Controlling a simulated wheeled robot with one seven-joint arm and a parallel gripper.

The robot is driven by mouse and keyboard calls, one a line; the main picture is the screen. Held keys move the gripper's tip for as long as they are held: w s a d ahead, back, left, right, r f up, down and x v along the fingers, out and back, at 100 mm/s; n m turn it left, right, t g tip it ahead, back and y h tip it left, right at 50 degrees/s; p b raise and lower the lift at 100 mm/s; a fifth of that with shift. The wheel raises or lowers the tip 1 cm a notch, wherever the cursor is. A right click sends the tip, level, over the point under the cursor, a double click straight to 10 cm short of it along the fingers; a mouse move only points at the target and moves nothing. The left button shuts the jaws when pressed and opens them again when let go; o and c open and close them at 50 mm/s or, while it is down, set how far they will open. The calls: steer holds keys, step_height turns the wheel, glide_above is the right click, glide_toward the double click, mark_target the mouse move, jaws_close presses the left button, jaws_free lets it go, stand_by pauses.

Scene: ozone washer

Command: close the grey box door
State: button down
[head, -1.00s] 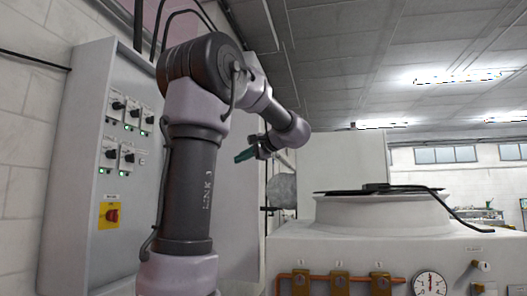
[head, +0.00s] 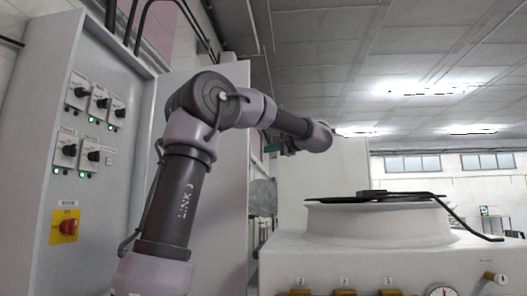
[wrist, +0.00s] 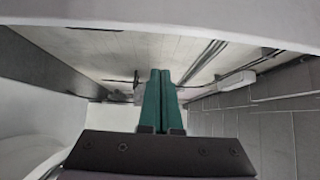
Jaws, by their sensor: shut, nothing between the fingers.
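The grey box (head: 100,165) is a tall wall cabinet on the left of the head view, with switches on its face. A plain grey panel (head: 228,190), which looks like its door, stands at an angle to the right of that face, partly hidden behind my arm. I cannot see its hinge clearly. My gripper (head: 272,148) is in front of the panel's right side, near its edge; I cannot tell if it touches. Its green fingers, also in the wrist view (wrist: 160,100), are shut together with nothing between them.
A large white machine (head: 385,262) with a round, raised top and a black lid (head: 375,196) stands on the right. A red emergency knob on a yellow plate (head: 66,226) is on the cabinet. Pipes run above it. Open space lies beyond the machine.

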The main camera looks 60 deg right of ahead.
steer(key=w, duration=0.6)
steer(key=shift+w+a, duration=0.15)
steer(key=shift+a, duration=0.1)
stand_by(0.3)
